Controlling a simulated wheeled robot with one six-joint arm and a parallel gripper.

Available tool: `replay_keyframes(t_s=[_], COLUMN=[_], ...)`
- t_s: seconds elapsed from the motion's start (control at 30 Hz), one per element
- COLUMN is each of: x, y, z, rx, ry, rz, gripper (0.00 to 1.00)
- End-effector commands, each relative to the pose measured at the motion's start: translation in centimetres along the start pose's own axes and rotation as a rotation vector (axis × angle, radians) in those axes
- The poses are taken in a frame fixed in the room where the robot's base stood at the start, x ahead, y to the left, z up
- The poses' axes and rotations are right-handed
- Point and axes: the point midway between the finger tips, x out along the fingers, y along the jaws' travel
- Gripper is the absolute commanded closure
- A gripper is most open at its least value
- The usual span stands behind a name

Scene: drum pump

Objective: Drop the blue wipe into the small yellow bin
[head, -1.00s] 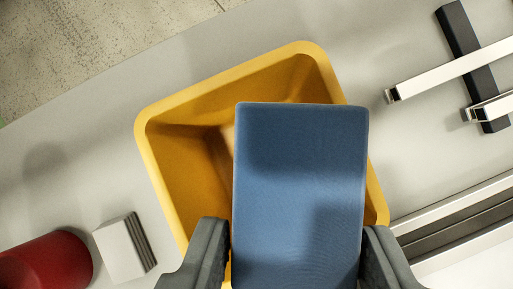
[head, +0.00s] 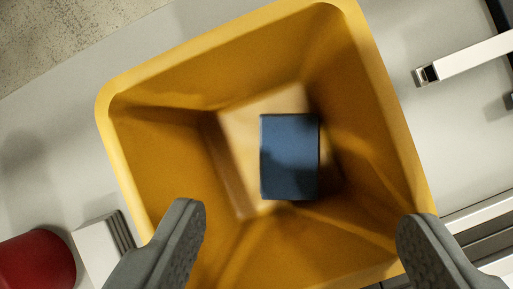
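The blue wipe (head: 289,157) lies inside the small yellow bin (head: 150,88), on or close to its pale-lit floor, right of the floor's middle. It looks like a dark blue rectangle and is apart from my fingers. My gripper (head: 300,232) is open and empty above the near part of the bin, with one dark grey finger at the lower left and the other at the lower right. The bin's near edge is partly hidden by the fingers and cut by the bottom of the picture.
A red cylinder (head: 36,262) and a white block with dark grooves (head: 105,247) stand left of the bin. Pale metal bars (head: 470,60) lie at the upper right, and a rail (head: 480,218) is at the lower right. The grey surface (head: 65,125) at left is mostly clear.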

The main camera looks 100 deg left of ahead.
Motion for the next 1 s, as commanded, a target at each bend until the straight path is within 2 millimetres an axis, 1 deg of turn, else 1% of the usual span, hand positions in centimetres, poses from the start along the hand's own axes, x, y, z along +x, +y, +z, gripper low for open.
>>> replay_keyframes(t_s=[0.23,0.37,0.47,0.9,1.0], x=[-0.2,-1.3,-2.8,-11.6,-13.4], y=[0.0,0.0,0.0,0.0,0.0], z=[0.0,-0.1,0.0,-0.1,-0.1], rx=[0.000,0.000,0.000,0.000,0.000], ry=[0.000,0.003,0.002,0.003,0.002], rz=[0.000,-0.001,-0.001,-0.001,-0.001], gripper=[0.30,0.30,0.30,0.30,0.30])
